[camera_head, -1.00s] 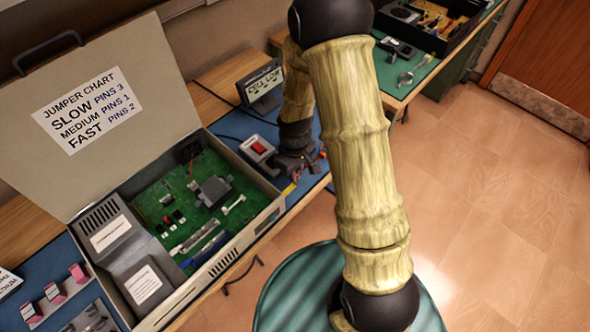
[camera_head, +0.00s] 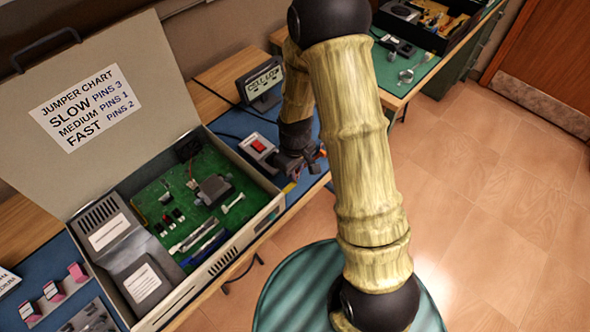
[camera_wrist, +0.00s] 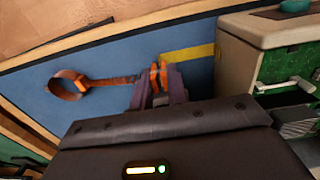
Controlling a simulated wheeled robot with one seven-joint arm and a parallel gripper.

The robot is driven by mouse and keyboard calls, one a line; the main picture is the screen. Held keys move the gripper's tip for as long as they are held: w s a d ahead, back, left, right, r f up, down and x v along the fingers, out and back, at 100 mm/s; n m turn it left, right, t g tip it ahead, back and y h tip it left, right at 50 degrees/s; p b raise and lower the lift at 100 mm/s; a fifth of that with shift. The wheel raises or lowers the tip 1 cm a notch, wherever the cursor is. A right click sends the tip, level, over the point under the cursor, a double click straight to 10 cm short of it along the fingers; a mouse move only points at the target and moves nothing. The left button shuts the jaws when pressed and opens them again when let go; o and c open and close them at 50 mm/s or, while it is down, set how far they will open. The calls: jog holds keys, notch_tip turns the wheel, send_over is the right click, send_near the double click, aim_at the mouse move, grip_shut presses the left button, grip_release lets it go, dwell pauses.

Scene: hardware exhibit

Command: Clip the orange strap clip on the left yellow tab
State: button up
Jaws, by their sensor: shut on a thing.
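My gripper (camera_wrist: 158,90) is shut on the orange strap clip (camera_wrist: 155,76), which shows between its fingertips in the wrist view. A brown strap (camera_wrist: 110,81) runs left from the clip to a loop with an orange piece, lying over the blue mat. A yellow strip (camera_wrist: 187,54) lies just beyond the fingertips and reaches the case at the right. I cannot tell whether the clip touches it. In the head view, my gripper (camera_head: 297,165) is beside the case's right end, near a small yellow patch (camera_head: 289,188); the clip is hardly visible there.
The open case (camera_head: 240,231) with a green circuit board stands left of my gripper. A box with a red switch (camera_head: 258,144) and a small display (camera_head: 261,82) stand close behind. The blue mat (camera_wrist: 60,107) has free room around the strap loop.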

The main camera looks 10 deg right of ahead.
jog(key=shift+f+b, duration=0.8)
jog(key=shift+f, duration=0.35)
dwell(0.8)
jog(key=o, duration=0.8)
jog(key=shift+o, duration=0.2)
jog(key=o, duration=0.3)
jog(key=shift+o, duration=0.2)
jog(key=shift+r+p, duration=0.6)
jog(key=shift+r, duration=0.05)
jog(key=shift+r+p, duration=2.45)
jog(key=shift+r, duration=0.55)
